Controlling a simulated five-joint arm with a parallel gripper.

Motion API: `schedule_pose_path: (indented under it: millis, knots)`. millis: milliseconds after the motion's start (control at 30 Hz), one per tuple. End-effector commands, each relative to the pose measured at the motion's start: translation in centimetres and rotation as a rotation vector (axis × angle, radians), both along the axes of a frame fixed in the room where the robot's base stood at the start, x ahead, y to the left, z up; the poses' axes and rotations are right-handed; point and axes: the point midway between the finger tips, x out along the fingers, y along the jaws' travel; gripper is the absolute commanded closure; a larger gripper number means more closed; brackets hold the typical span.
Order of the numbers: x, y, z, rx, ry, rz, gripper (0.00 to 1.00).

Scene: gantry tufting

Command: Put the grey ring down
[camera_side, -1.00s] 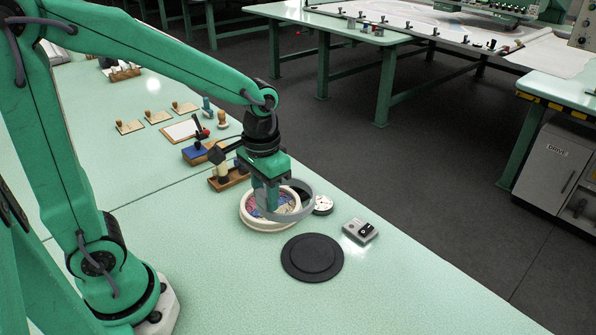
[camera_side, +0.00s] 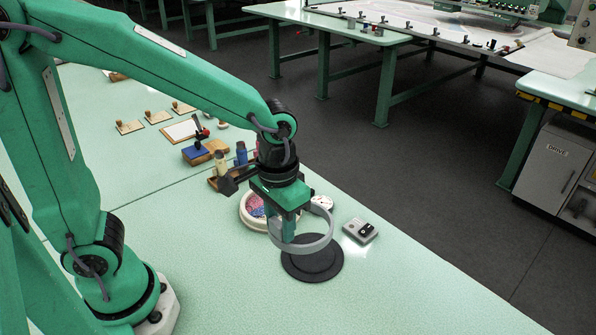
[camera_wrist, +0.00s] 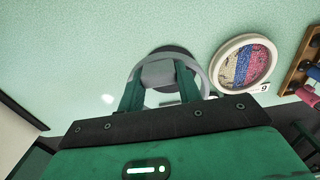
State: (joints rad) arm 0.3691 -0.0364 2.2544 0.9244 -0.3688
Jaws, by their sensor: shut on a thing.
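The grey ring (camera_side: 318,243) is held by its near-left side in my gripper (camera_side: 289,232). The ring's near edge is partly hidden by the gripper's fingers.
A cream round dish (camera_side: 254,209) with coloured contents stands beside the mat, also in the wrist view (camera_wrist: 219,63). A small grey box with switches (camera_side: 360,231) is to the mat's right. Wooden stamps (camera_side: 158,117) lie farther back. The table's front is clear.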

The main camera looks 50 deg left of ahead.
Motion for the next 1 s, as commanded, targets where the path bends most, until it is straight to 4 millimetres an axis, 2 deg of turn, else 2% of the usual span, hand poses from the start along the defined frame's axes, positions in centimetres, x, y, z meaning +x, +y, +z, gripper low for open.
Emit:
schedule_pose_path:
  millis: [200, 433, 700, 1000]
  knots:
    - [-2.1, -3.8, -0.2, -0.001, -0.002, -0.008, 0.86]
    - [-4.0, -6.3, -0.3, -0.001, -0.002, -0.004, 0.86]
    - [-4.7, -7.2, -0.4, -0.001, -0.001, 0.000, 0.86]
    - [-4.1, -6.6, -0.9, 0.001, 0.001, 0.003, 0.86]
